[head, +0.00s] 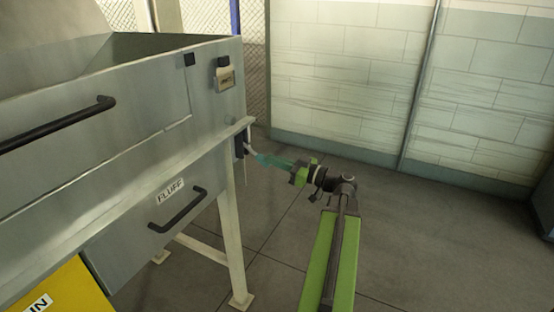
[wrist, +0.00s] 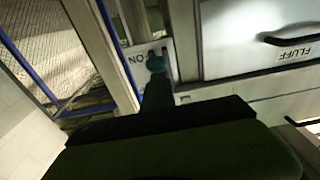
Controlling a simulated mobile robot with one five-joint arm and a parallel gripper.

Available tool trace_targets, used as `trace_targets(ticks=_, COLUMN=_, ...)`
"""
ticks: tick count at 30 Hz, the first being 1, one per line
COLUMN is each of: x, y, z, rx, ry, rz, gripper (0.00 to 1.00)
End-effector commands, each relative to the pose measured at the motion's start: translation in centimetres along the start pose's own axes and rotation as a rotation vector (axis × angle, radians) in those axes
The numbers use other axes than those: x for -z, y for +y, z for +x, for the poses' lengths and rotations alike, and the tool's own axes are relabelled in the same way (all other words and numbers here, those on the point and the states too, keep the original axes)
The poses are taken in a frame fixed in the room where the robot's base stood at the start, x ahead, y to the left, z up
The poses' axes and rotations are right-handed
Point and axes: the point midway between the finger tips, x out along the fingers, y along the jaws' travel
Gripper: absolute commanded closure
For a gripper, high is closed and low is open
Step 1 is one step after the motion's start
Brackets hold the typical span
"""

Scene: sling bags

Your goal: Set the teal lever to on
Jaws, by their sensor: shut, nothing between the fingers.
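The teal lever (head: 274,161) sticks out from the right end of the grey machine, below its ledge, in the head view. My gripper (head: 298,173) is shut with nothing held, right at the lever's outer end. I cannot tell whether it touches the lever. The lever's exact setting is not clear, and the dark gripper body hides the lower part of the wrist view.
The grey machine (head: 140,120) fills the left, with a FLUFF drawer (head: 150,215) and its black handle below the ledge. A yellow panel (head: 60,290) sits at lower left. A pale wall (head: 345,85) stands behind. The floor right of the machine is clear.

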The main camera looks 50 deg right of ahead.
Motion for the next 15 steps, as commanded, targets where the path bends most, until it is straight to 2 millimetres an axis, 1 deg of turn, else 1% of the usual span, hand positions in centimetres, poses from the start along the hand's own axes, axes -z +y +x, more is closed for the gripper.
trace_targets(ticks=1, x=-1.0, y=-0.4, z=0.1, rx=0.011, ry=-0.029, rz=-0.004, gripper=1.00)
trace_targets(ticks=5, x=-0.9, y=-0.4, z=0.1, rx=0.012, ry=-0.028, rz=-0.004, gripper=1.00)
trace_targets(ticks=7, x=-0.5, y=-0.4, z=0.1, rx=0.013, ry=-0.027, rz=-0.004, gripper=1.00)
trace_targets(ticks=8, x=-0.1, y=-0.5, z=0.1, rx=0.013, ry=-0.026, rz=-0.004, gripper=1.00)
trace_targets(ticks=11, x=1.7, y=-0.5, z=-0.2, rx=0.012, ry=-0.017, rz=-0.004, gripper=1.00)
trace_targets(ticks=14, x=4.3, y=-0.4, z=-0.7, rx=0.011, ry=-0.002, rz=-0.002, gripper=1.00)
trace_targets(ticks=15, x=4.4, y=-0.4, z=-1.2, rx=0.009, ry=0.003, rz=-0.002, gripper=1.00)
